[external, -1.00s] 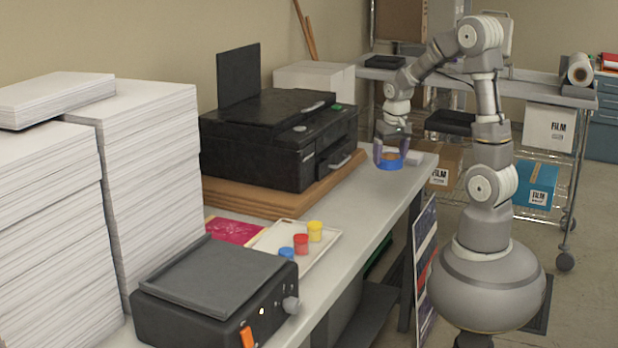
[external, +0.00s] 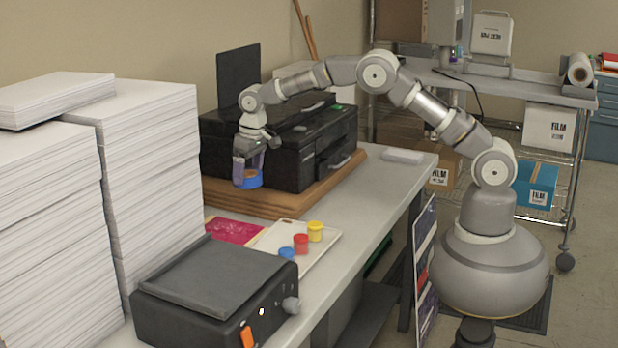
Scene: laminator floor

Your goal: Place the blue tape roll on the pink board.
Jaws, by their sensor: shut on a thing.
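The blue tape roll (external: 252,182) is held in my gripper (external: 247,176), which is shut on it. The roll hangs in the air in front of the printer's left end, above the area of the pink board. The pink board (external: 232,231) lies flat on the table, left of a white tray. Its back edge is against the wooden boards and part of it seems hidden by the laminator and tray. The roll is apart from the board, above it and slightly to the right in the picture.
A white tray (external: 297,263) holds blue, red and yellow pots. A black laminator (external: 215,290) stands in front. The black printer (external: 325,150) sits on stacked wooden boards (external: 285,203) behind. Tall paper stacks (external: 150,170) stand at left.

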